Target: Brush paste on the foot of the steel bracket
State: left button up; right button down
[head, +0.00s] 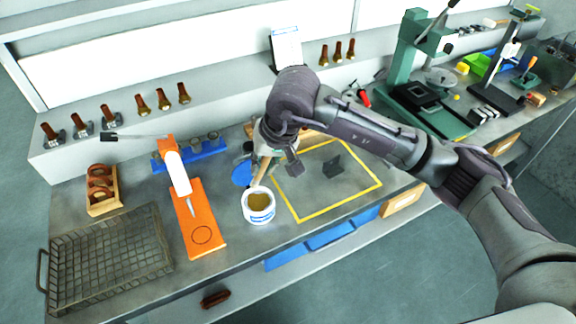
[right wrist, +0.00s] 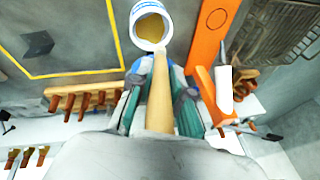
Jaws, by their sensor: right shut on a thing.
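The steel bracket (head: 333,167) is a small dark angled piece lying inside a yellow square outline on the grey bench. It also shows at the upper left of the right wrist view (right wrist: 38,43). A white tub of tan paste (head: 259,207) stands just left of the outline. My right gripper (head: 266,152) is shut on the wooden handle of a brush (right wrist: 160,95). The handle slants down to the tub's rim, and its lower end meets the tub's edge in the right wrist view (right wrist: 150,30). The bristles cannot be made out. My left gripper is not in view.
An orange stand (head: 204,230) is close left of the tub, with a wire mesh tray (head: 105,255) further left. A wooden rack (head: 104,203) and blue holder (head: 205,150) stand behind. A green press (head: 405,60) is at the right. Bench around the bracket is clear.

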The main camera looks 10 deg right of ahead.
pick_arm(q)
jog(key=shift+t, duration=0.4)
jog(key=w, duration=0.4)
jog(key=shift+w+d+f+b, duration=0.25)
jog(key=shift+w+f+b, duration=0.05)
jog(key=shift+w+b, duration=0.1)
pick_arm(e)
jog(key=f, duration=0.6)
jog(key=shift+w+d, duration=0.1)
jog(key=shift+w, duration=0.25)
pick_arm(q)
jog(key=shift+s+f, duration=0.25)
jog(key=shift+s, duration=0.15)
pick_arm(e)
jog(key=shift+f, duration=0.1)
pick_arm(q)
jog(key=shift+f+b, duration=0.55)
jog(key=shift+b, duration=0.15)
pick_arm(e)
jog(key=shift+f, duration=0.45)
pick_arm(q)
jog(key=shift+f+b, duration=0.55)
jog(key=shift+b, duration=0.05)
pick_arm(e)
jog(key=shift+s+f, duration=0.2)
dwell(0.8)
